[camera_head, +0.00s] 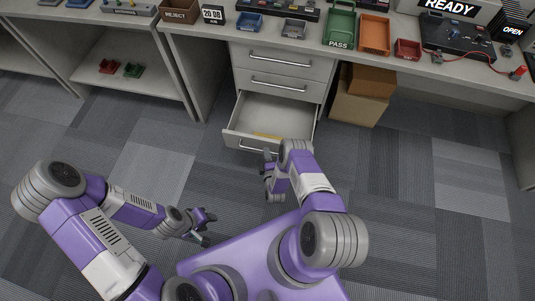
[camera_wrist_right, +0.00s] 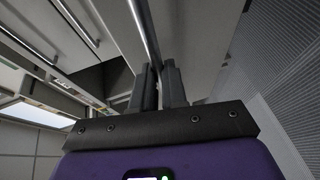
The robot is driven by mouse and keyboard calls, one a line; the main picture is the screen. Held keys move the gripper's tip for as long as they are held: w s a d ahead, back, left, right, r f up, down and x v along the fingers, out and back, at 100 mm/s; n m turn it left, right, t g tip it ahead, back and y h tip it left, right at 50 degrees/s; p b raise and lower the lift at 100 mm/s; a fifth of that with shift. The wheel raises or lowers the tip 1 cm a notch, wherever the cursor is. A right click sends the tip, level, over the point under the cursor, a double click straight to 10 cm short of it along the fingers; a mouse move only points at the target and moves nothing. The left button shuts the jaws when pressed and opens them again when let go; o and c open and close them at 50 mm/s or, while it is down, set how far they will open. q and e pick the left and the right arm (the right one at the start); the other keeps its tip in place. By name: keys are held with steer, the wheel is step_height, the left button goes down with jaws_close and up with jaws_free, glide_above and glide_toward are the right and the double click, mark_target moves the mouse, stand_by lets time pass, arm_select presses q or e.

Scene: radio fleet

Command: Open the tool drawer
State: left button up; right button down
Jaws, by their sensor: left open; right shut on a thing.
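The tool drawer (camera_head: 275,117) is the lowest of three grey drawers under the bench. It is pulled well out, with its inside showing and a yellow item (camera_head: 267,136) near its front. My right gripper (camera_head: 268,158) is at the drawer's front. In the right wrist view its two fingers (camera_wrist_right: 160,85) are closed around the bar handle (camera_wrist_right: 143,30). My left gripper (camera_head: 206,228) is open and empty over the floor to the left, apart from the drawer.
Two closed drawers (camera_head: 281,75) sit above the open one. Cardboard boxes (camera_head: 362,97) stand to its right. Trays and devices line the benchtop, including a green tray (camera_head: 340,28). The carpet (camera_head: 425,190) to the right is clear.

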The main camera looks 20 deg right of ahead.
steer(key=shift+d, duration=0.15)
steer(key=c, duration=1.2)
jaws_free()
steer(key=shift+s, duration=0.1)
steer(key=p+v, duration=0.2)
steer(key=v, duration=0.5)
steer(key=shift+s+r+p, duration=0.1)
steer(key=shift+s+p, duration=0.15)
steer(key=shift+p, duration=0.1)
